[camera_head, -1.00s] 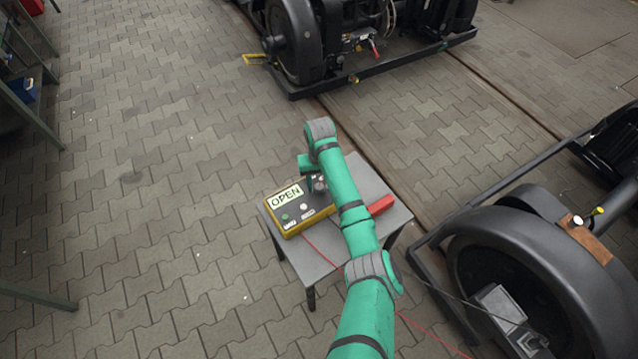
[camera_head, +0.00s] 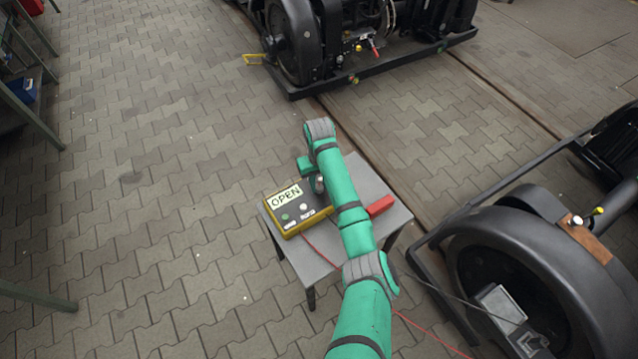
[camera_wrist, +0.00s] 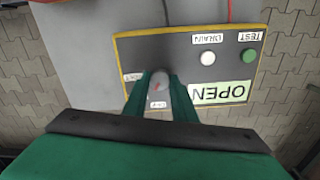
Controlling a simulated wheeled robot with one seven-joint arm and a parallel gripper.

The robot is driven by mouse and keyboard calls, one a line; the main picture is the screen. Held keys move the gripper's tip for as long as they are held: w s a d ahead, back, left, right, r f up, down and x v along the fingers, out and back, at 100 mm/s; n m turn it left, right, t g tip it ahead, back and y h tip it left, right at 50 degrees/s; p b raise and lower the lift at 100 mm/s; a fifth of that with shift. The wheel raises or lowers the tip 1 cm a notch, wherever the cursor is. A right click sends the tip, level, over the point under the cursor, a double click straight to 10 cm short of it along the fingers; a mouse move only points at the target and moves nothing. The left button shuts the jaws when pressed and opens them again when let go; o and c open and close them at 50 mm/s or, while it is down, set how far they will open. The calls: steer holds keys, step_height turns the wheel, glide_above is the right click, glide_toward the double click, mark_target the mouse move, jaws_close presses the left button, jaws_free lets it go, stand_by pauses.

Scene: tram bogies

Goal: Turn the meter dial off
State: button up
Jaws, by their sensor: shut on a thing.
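The meter is a yellow-edged box with a dark top (camera_head: 318,208) on a small grey table; its display reads OPEN. In the wrist view its panel (camera_wrist: 225,55) shows upside down, with a white DRAIN button and a green TEST button. In the head view my arm hides part of the meter, and the fingertips are hard to make out.
The grey table (camera_head: 316,262) also holds a red object (camera_head: 381,206) right of my arm. Red and dark cables run from the table to the right. A large wheeled bogie (camera_head: 530,270) stands at the right, another (camera_head: 295,40) behind. Paving at the left is open.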

mark_target(319, 186)
steer(key=n, duration=0.7)
stand_by(0.6)
steer(key=o, duration=1)
steer(key=shift+o, duration=0.2)
steer(key=shift+r, duration=0.1)
step_height(319, 186, up, 11)
steer(key=shift+a+f, duration=0.1)
steer(key=shift+f, duration=0.1)
